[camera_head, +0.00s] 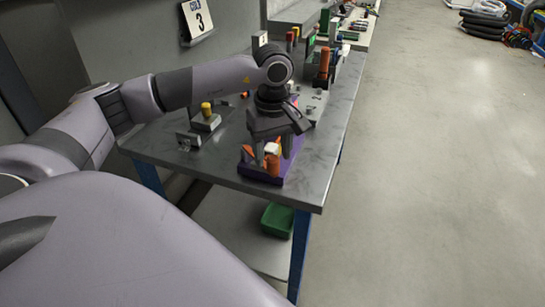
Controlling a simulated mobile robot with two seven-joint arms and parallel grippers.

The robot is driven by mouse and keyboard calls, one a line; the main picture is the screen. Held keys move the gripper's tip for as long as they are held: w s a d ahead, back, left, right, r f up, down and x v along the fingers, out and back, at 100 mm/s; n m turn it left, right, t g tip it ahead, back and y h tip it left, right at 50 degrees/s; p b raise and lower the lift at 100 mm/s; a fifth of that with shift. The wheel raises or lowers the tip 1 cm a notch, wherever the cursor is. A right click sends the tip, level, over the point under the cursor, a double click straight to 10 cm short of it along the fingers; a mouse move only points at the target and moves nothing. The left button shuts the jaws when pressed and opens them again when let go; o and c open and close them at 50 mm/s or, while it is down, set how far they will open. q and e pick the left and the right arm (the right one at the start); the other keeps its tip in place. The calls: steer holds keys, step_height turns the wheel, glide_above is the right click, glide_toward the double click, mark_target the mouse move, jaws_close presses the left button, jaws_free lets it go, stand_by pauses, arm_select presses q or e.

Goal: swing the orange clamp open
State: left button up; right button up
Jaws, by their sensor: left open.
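My left gripper (273,150) is open and points down over the near right corner of the workbench. Its two fingers stand on either side of an orange part, which looks like the orange clamp (272,165), with a pale piece at its top. The clamp sits on a purple base (287,173). The gripper body and fingers partly hide both, so I cannot tell whether the fingers touch the clamp or how far it is swung. My right gripper is not in view.
The grey workbench (225,168) has blue legs. A small fixture with a yellow knob (206,110) stands left of the gripper. An orange cylinder (324,63) and other small fixtures stand farther back. A green bin (277,219) is below.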

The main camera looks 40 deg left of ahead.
arm_select(q)
steer(key=shift+r, duration=2.5)
